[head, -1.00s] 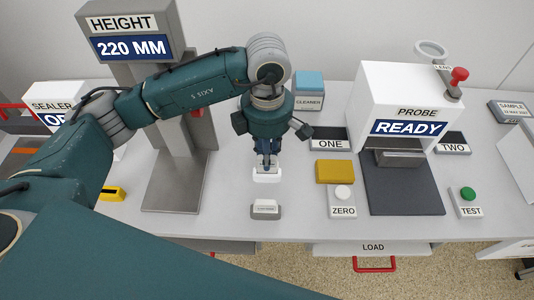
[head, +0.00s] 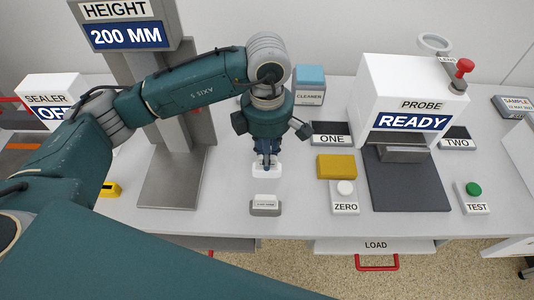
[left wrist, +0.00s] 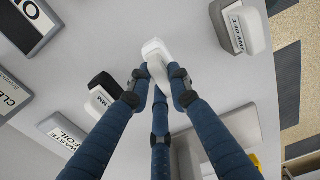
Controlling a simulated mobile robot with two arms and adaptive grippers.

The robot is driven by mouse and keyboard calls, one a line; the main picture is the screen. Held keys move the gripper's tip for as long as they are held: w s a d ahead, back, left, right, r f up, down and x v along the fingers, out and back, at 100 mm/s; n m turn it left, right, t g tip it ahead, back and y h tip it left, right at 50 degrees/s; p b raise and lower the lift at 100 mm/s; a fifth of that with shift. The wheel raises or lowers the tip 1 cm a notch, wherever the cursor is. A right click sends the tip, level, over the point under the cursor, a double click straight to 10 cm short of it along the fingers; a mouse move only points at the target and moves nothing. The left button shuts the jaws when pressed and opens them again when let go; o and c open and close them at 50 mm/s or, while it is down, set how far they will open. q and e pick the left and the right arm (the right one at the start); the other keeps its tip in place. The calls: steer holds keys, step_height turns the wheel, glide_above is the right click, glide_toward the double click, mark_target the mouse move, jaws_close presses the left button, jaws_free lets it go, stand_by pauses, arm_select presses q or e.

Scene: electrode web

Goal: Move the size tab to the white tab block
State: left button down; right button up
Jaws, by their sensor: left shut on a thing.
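My left gripper (head: 266,163) points down, with its fingers closed on a small pale tab (left wrist: 158,72). The tab is mostly hidden by the fingers in the head view. Right under the fingertips is the white tab block (head: 266,171); it also shows in the left wrist view (left wrist: 154,48). The tab is at the block and seems to touch it; I cannot tell whether it is fully seated. A grey block with a white top (head: 265,203) stands nearer the front edge. A black-based block (left wrist: 103,85) is beside the fingers in the left wrist view. My right gripper is out of view.
The height stand (head: 176,150) is left of my gripper, its display (head: 126,36) reading 200 MM. To the right are a yellow block (head: 337,166), the ZERO button (head: 345,195) and the probe (head: 408,100), reading READY. A cleaner box (head: 309,86) stands behind.

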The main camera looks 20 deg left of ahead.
arm_select(q)
steer(key=c, duration=1.5)
jaws_free()
steer(key=shift+f, duration=0.1)
step_height(320, 180, up, 12)
steer(key=shift+r, duration=0.1)
